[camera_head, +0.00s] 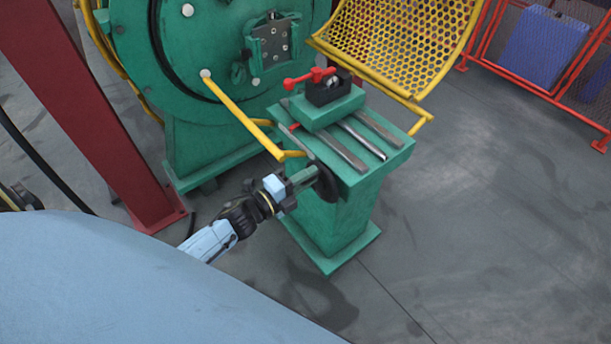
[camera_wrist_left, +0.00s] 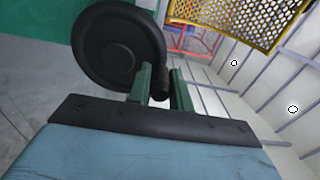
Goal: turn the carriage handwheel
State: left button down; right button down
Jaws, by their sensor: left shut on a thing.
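The carriage handwheel (camera_head: 327,184) is a dark disc on the near left side of the green carriage stand (camera_head: 345,205). In the left wrist view the handwheel (camera_wrist_left: 112,48) is a black wheel with a short black handle (camera_wrist_left: 160,83) at its lower right. My left gripper (camera_head: 312,175) reaches the wheel from the left. In the left wrist view its green fingers (camera_wrist_left: 163,88) stand on either side of the handle, shut on it. The fingers partly cover the wheel in the head view. My right gripper is not in view.
A black block with a red lever (camera_head: 310,77) sits on the carriage top, beside metal rails (camera_head: 362,138). A yellow bar (camera_head: 240,115) runs close above my left gripper. A yellow perforated guard (camera_head: 400,40) is behind. A dark red post (camera_head: 90,110) stands left. Floor at right is clear.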

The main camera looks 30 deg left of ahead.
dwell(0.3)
pick_arm(q)
jog(key=c, duration=1.3)
grip_release()
jog(key=shift+o, duration=0.2)
jog(key=shift+s, duration=0.2)
jog(key=p+v, duration=0.2)
jog(key=v, duration=1.1)
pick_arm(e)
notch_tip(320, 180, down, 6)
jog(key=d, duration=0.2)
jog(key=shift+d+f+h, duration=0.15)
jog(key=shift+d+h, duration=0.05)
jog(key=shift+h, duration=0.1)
pick_arm(q)
jog(key=shift+p, duration=0.3)
